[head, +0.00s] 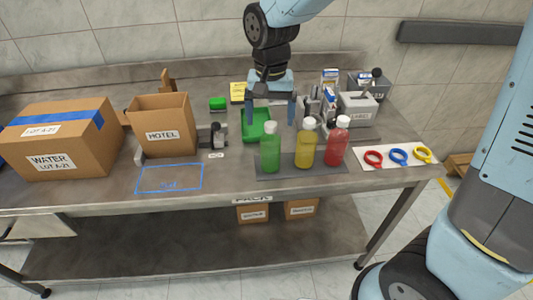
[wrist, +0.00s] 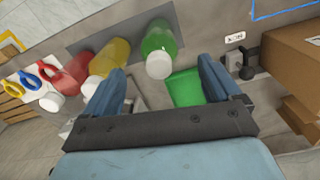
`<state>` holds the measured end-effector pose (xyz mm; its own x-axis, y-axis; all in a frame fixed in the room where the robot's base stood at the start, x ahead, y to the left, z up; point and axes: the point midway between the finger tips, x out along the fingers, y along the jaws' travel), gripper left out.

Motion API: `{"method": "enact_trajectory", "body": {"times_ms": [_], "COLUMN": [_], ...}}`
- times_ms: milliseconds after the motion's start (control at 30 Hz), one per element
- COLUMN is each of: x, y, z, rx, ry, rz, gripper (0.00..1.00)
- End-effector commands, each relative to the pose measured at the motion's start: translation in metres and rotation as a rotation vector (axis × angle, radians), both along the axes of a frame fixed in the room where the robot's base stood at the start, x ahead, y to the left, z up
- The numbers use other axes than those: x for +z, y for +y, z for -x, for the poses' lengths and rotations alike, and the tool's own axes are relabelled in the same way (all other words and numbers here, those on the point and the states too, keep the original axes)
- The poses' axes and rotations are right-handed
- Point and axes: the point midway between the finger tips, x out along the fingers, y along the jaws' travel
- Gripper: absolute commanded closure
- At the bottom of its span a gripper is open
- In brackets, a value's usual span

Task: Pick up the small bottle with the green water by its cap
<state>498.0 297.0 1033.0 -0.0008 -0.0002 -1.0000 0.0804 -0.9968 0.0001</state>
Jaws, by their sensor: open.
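The small bottle with green water (head: 270,152) stands upright on a dark mat, at the left of a row of bottles. Its white cap (head: 271,127) is on top. In the wrist view the green bottle (wrist: 163,38) shows beyond my gripper, with its white cap (wrist: 159,65) toward the camera. My gripper (head: 271,121) is open and empty, pointing down above the table behind the bottles. In the wrist view its blue fingers (wrist: 166,82) are spread apart, and the cap lies beyond the space between them, apart from both.
A yellow bottle (head: 306,149) and a red bottle (head: 337,146) stand right of the green one on the dark mat (head: 272,174). A green tray (head: 248,136) lies behind. Colored rings (head: 398,156) lie right; cardboard boxes (head: 164,137) stand left. A blue-taped rectangle (head: 168,180) is clear.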

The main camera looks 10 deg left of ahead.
Motion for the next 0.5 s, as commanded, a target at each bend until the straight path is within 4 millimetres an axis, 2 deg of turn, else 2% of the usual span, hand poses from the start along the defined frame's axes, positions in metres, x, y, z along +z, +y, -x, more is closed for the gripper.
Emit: {"method": "enact_trajectory", "body": {"times_ms": [100, 333, 500], "x": [-0.012, -0.026, -0.049], "y": [0.0, -0.001, -0.002], "z": [0.0, 0.0, 0.0], "rx": [0.0, 0.001, 0.001], "ry": [0.001, 0.001, 0.002], "rz": [0.001, 0.001, 0.002], "gripper": [0.09, 0.09, 0.09]}}
